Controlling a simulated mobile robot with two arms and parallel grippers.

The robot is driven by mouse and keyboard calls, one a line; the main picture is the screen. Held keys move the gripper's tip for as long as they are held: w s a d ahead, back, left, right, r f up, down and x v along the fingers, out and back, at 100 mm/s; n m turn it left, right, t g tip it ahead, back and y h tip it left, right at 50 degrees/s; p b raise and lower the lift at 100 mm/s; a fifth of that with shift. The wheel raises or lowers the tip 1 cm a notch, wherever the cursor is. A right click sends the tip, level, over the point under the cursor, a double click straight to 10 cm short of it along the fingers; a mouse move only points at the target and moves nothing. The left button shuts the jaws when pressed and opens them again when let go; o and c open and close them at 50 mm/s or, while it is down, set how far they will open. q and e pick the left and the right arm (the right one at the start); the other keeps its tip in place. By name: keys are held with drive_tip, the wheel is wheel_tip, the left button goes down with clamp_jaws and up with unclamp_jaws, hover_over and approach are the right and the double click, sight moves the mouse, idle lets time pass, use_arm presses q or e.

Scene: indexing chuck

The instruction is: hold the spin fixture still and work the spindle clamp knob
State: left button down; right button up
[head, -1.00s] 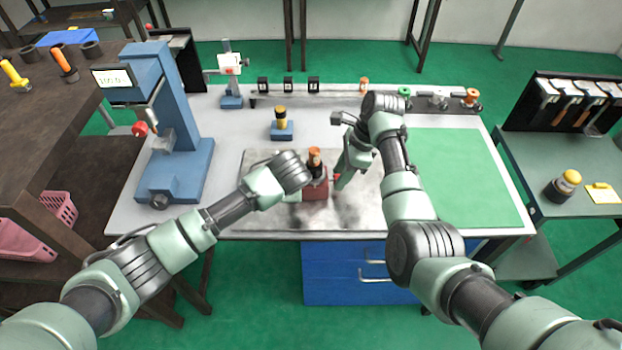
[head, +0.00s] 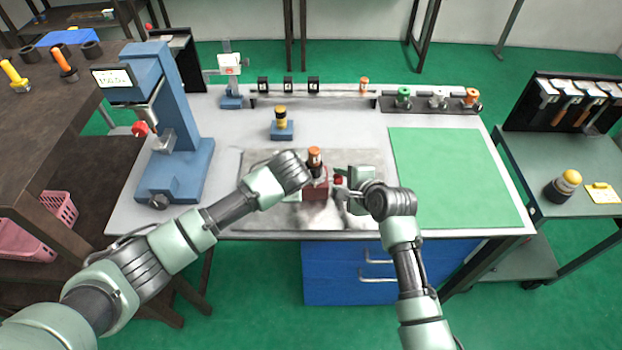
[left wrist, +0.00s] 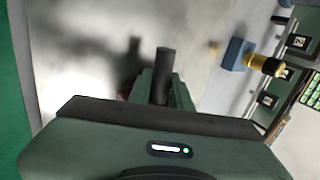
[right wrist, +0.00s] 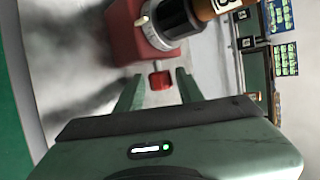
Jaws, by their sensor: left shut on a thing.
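The spin fixture (head: 316,190) is a red block with a dark spindle and orange top (head: 314,158), upright on the grey mat; it fills the top of the right wrist view (right wrist: 138,38). A small red clamp knob (right wrist: 160,80) sticks out of its right side. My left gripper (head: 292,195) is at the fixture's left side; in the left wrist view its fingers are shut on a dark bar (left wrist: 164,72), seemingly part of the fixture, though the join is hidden. My right gripper (right wrist: 158,88) is open, its fingers either side of the knob with gaps showing.
A blue press (head: 180,165) stands on the left of the bench. A yellow-and-black piece on a blue block (head: 281,130) stands behind the fixture. A rail with several small parts (head: 320,98) runs along the back. The green mat (head: 455,175) at right is clear.

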drive_tip(key=shift+s+f+n+t, duration=0.15)
drive_tip(key=shift+f+n+t, duration=0.2)
drive_tip(key=shift+t, duration=0.75)
drive_tip(key=v, duration=0.8)
drive_tip(key=d+v, duration=0.1)
drive_tip(key=v, duration=0.3)
drive_tip(key=shift+f, duration=0.3)
drive_tip(key=d+f+n+t, duration=0.1)
drive_tip(key=d+n, duration=0.2)
drive_tip(key=d+f+n, duration=0.2)
drive_tip(key=d+n, duration=0.1)
drive_tip(key=d, duration=0.1)
drive_tip(key=w+d+f+n+t+h, duration=0.1)
drive_tip(key=d+f+n, duration=0.1)
drive_tip(key=d+n, duration=0.1)
drive_tip(key=shift+w+d+n+t, duration=0.1)
drive_tip(key=shift+d+n+t, duration=0.2)
drive_tip(key=shift+d+n, duration=0.05)
drive_tip(key=d+n, duration=0.3)
drive_tip(key=s+d+n+t, duration=0.1)
drive_tip(key=d+n, duration=0.6)
drive_tip(key=shift+s+d+f+n+t+y, duration=0.2)
drive_tip(key=shift+s+f+n+t+y, duration=0.1)
drive_tip(key=shift+s+t+y, duration=0.1)
drive_tip(key=shift+s+d+r+n+y, duration=0.15)
drive_tip(key=shift+d+n, duration=0.25)
drive_tip(key=shift+n, duration=0.05)
drive_tip(key=shift+s+d+r+n+y, duration=0.1)
drive_tip(key=shift+d+n+y, duration=0.05)
drive_tip(key=shift+d+n, duration=0.3)
